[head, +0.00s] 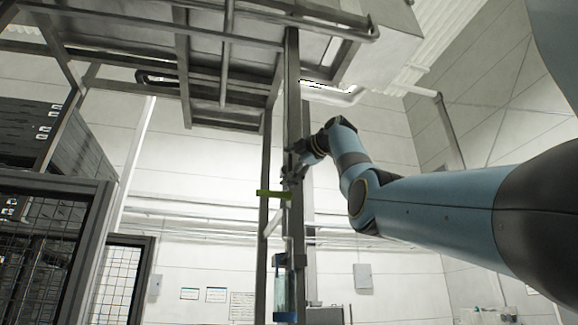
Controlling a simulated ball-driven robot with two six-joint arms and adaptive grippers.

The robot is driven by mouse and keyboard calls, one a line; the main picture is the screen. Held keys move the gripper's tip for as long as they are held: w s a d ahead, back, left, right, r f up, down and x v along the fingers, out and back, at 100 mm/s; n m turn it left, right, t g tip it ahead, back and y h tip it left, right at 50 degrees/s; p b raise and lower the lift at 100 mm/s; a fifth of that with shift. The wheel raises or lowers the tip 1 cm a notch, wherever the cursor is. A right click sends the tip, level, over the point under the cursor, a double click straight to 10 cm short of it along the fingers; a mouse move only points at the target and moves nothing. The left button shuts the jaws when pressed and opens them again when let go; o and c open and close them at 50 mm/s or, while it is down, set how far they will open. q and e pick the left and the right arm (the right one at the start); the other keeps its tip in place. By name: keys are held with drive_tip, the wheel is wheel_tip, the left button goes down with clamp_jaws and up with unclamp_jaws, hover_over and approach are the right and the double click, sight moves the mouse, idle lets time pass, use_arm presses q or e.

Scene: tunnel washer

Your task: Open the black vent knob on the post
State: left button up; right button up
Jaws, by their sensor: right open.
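The grey post (293,85) stands upright near the middle of the head view, running from the overhead frame downward. The gripper is open. It is small and dark here, and I cannot tell whether it touches the post. I cannot make out the black vent knob apart from the dark gripper; it may be hidden by it. My left gripper is not in view.
A clear cylinder (280,290) with blue ends is lower on the post. A grey platform frame (215,60) hangs overhead. A mesh guard (45,245) stands at left. A wall box (362,276) is behind.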

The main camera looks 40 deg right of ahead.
drive_tip(key=shift+s, duration=0.1)
drive_tip(key=s+a, duration=0.1)
drive_tip(key=s, duration=1)
drive_tip(key=shift+s+a, duration=0.2)
drive_tip(key=shift+s, duration=0.15)
